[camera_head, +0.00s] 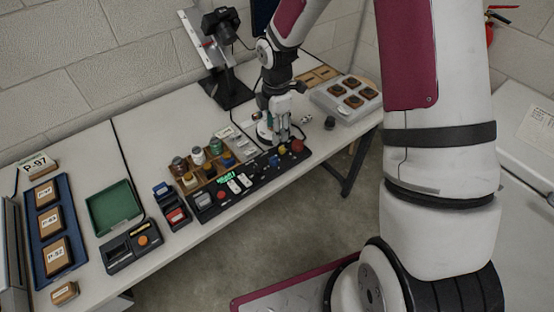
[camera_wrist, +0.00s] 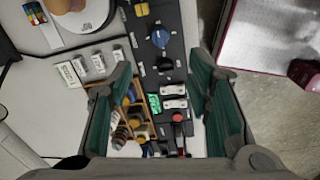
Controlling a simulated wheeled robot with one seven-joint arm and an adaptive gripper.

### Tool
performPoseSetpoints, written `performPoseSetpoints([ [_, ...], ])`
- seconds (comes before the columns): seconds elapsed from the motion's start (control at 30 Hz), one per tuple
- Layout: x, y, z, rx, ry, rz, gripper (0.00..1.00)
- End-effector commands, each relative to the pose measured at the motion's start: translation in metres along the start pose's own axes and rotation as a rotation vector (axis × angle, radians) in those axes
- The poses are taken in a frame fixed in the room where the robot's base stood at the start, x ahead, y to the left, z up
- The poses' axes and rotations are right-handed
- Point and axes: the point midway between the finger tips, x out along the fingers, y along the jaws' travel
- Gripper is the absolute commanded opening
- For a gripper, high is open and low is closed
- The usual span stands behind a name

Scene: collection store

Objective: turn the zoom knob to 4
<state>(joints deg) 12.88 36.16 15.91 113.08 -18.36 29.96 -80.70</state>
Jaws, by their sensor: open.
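A long black control panel (camera_head: 245,181) lies along the front edge of the table. It carries several knobs and switches, and its labels are too small to read, so I cannot tell which knob is the zoom knob. In the wrist view a blue knob (camera_wrist: 160,37) with a pale pointer mark and a dark knob (camera_wrist: 165,64) sit on the panel (camera_wrist: 173,85). My gripper (camera_head: 279,138) is over the panel's right part. In the wrist view my gripper (camera_wrist: 160,66) is open and empty, its teal fingers apart on both sides of the panel.
A wooden rack of jars (camera_head: 205,165) stands behind the panel. A grey tray with brown pieces (camera_head: 346,98) is to the right, and a camera stand (camera_head: 232,88) at the back. Green (camera_head: 114,208) and blue (camera_head: 55,225) trays lie left. Floor (camera_head: 250,235) is open in front.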

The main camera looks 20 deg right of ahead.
Motion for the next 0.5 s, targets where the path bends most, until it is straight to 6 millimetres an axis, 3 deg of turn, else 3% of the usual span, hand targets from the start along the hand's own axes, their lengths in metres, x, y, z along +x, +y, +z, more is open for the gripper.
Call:
performPoseSetpoints([
  [0.23,0.025,-0.001,-0.001,-0.011,0.003,-0.005,0.46],
  [0.5,0.077,-0.001,-0.001,-0.011,0.003,-0.006,0.46],
])
